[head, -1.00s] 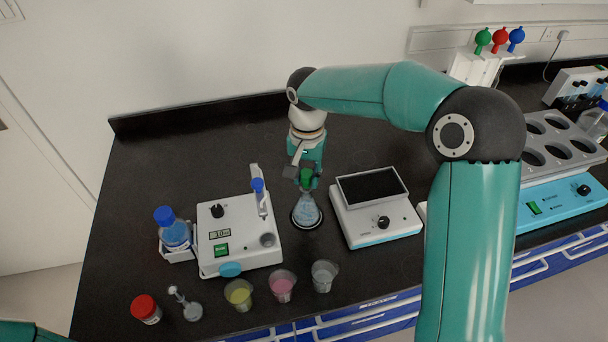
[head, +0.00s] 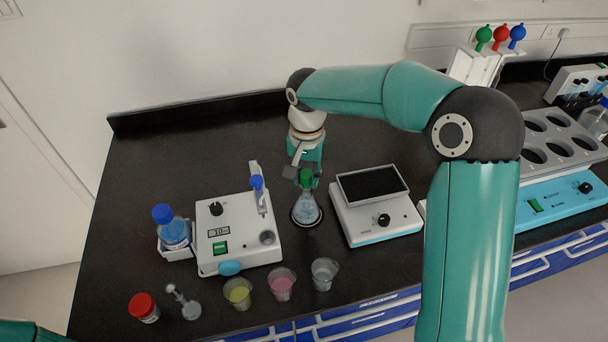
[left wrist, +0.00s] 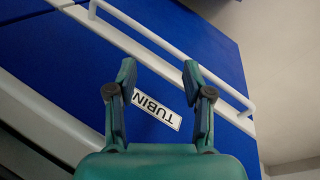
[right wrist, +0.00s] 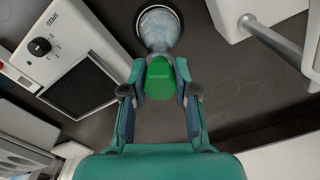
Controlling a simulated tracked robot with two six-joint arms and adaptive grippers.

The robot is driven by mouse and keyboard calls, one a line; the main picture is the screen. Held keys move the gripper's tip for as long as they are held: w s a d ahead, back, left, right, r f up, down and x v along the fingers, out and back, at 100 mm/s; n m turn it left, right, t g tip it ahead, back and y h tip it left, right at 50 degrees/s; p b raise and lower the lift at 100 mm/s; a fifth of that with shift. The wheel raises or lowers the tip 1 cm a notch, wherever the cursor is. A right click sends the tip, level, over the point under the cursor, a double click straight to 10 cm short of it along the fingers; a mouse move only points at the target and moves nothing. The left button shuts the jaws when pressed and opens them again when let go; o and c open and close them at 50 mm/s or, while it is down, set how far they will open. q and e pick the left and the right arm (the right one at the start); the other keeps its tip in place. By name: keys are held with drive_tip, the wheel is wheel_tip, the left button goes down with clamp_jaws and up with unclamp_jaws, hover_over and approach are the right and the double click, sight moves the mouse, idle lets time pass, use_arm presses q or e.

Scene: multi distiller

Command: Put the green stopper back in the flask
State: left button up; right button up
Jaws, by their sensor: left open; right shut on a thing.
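The green stopper (head: 306,176) is at the mouth of the conical flask (head: 306,211), which stands upright on the black bench between two white devices. My right gripper (head: 305,181) is shut on the stopper from behind. In the right wrist view the green stopper (right wrist: 160,79) sits between the fingertips of the right gripper (right wrist: 160,84), in line with the flask (right wrist: 158,28). Whether the stopper is seated in the neck is hidden. My left gripper (left wrist: 158,80) is open and empty in front of blue drawer fronts in the left wrist view.
A white device with a green switch (head: 238,234) stands left of the flask, and one with a dark plate (head: 378,209) stands right. Cups with yellow (head: 238,293), pink (head: 282,284) and clear (head: 323,273) contents stand in front. The bench behind left is clear.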

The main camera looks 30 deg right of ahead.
drive_tip(key=shift+f, duration=0.25)
drive_tip(key=o, duration=0.8)
wheel_tip(320, 180, up, 12)
drive_tip(key=shift+f, duration=0.1)
idle(0.6)
